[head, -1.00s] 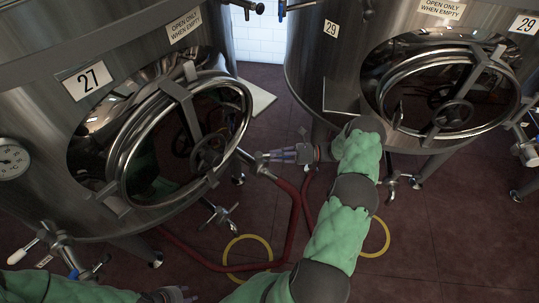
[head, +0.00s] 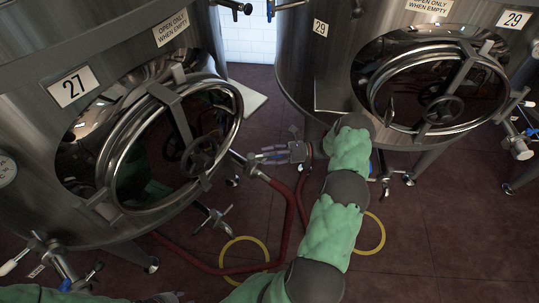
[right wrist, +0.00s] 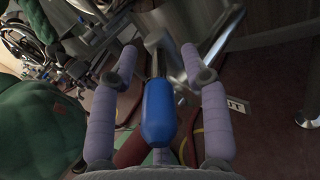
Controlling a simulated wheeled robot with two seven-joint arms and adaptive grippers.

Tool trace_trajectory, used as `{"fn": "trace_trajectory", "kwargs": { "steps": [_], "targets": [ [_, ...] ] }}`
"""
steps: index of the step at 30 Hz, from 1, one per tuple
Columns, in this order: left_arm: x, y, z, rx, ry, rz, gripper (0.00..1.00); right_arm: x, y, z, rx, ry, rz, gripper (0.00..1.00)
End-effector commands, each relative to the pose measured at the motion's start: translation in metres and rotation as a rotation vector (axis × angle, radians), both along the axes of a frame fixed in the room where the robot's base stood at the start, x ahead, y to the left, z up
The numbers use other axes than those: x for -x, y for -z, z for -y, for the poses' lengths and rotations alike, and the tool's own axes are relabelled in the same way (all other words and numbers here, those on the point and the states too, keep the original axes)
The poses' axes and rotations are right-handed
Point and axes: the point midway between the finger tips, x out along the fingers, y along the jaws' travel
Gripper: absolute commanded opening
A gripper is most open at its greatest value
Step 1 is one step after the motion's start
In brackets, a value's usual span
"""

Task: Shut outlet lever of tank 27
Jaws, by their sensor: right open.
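Tank 27 (head: 40,120), a steel vessel with a "27" plate (head: 73,86) and a round door (head: 175,150), stands on the left. Its outlet pipe (head: 256,172) comes out low at the right of the door, with a red hose below it. My right gripper (head: 258,156) is beside this outlet. In the right wrist view, a blue lever handle (right wrist: 158,112) on a metal stem lies between my open right fingers (right wrist: 160,60); I see no clear contact. In the head view the handle is hidden by my gripper. My left gripper (head: 166,298) shows only as a sliver at the bottom edge.
Tank 29 (head: 300,75), with its own door (head: 440,85) and valves, stands at the right. A drain valve (head: 214,216) sticks out under tank 27. A red hose (head: 215,268) and yellow rings (head: 243,252) lie on the dark red floor.

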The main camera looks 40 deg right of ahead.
Motion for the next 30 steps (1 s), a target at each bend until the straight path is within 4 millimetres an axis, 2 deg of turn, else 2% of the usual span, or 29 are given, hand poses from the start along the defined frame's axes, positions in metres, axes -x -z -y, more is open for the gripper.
{"fn": "trace_trajectory", "kwargs": {
  "steps": [5, 16, 21, 28, 29, 30],
  "targets": [
    [0.000, 0.000, 0.000, 0.000, 0.000, 0.000, 0.40, 0.007, 0.001, 0.011, 0.001, 0.003, -0.001, 0.47],
    [0.000, 0.000, 0.000, 0.000, 0.000, 0.000, 0.40, 0.037, 0.001, 0.054, 0.002, 0.002, 0.001, 0.47],
    [0.000, 0.000, 0.000, 0.000, 0.000, 0.000, 0.40, 0.043, 0.000, 0.061, 0.000, 0.000, 0.000, 0.47],
    [0.000, 0.000, 0.000, 0.000, 0.000, 0.000, 0.40, 0.043, 0.000, 0.062, 0.000, 0.000, 0.000, 0.47],
    [0.000, 0.000, 0.000, 0.000, 0.000, 0.000, 0.40, 0.043, 0.000, 0.062, 0.000, 0.000, 0.000, 0.41],
    [0.000, 0.000, 0.000, 0.000, 0.000, 0.000, 0.40, 0.043, 0.000, 0.062, 0.000, 0.000, 0.000, 0.30]
  ]
}}
